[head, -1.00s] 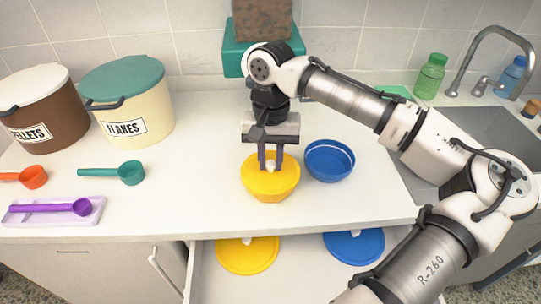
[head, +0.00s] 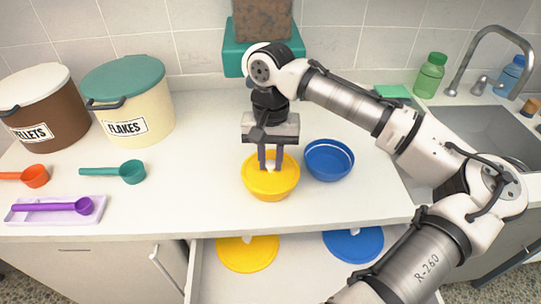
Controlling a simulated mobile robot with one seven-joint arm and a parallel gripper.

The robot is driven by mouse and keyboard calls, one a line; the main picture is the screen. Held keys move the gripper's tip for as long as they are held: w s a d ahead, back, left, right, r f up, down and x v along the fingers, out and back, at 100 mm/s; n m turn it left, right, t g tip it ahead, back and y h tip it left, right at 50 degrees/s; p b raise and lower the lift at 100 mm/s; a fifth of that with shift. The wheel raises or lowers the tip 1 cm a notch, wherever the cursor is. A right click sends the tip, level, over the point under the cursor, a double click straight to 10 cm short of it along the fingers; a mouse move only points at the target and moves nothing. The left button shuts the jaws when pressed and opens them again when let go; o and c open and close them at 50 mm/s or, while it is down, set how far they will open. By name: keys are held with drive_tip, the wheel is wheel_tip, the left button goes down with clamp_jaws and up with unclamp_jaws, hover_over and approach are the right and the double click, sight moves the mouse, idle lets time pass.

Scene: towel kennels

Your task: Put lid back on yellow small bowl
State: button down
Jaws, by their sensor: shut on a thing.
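The yellow small bowl (head: 271,193) stands upright on the counter near its front edge. A yellow lid (head: 254,174) with a small white knob (head: 270,169) sits over its top, looking level and roughly centred. I cannot tell whether it is fully seated. My gripper (head: 270,167) points straight down over the lid, its fingers shut on the knob. The fingers hide part of the knob and the lid's middle.
An open blue bowl (head: 329,160) stands close on the right. Below, an open drawer (head: 300,270) holds another yellow lid (head: 247,255) and a blue lid (head: 353,246). Scoops, including a teal one (head: 128,172), and food bins (head: 130,100) are left; a sink (head: 470,135) is right.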

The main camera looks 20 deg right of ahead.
idle(0.3)
drive_tip(key=c, duration=0.7)
unclamp_jaws()
drive_tip(key=shift+r+p, duration=3.5)
drive_tip(key=shift+p, duration=0.05)
drive_tip(key=shift+c, duration=0.5)
clamp_jaws()
drive_tip(key=shift+f, duration=0.15)
